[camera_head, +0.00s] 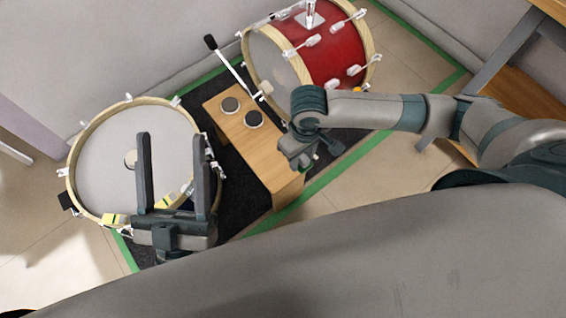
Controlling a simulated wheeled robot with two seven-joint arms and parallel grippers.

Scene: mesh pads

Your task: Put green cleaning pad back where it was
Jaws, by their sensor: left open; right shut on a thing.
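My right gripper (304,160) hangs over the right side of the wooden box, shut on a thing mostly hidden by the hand. A small green patch at its fingers fits the green cleaning pad, but its shape cannot be made out. Two dark round pads lie on the wooden box (268,160): one pad (230,104) near its far end and another pad (253,119) closer to the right gripper. A small round pad (131,159) lies on the white drum head (105,150). My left gripper (170,137) is open and empty in front of that drum, its fingers pointing up the picture.
A red drum (335,60) stands at the back, with a beater (228,66) beside it. Yellow pieces (115,220) sit at the white drum's near rim. A black mat (236,205) edged with green tape lies below. A wooden table (530,95) stands at right.

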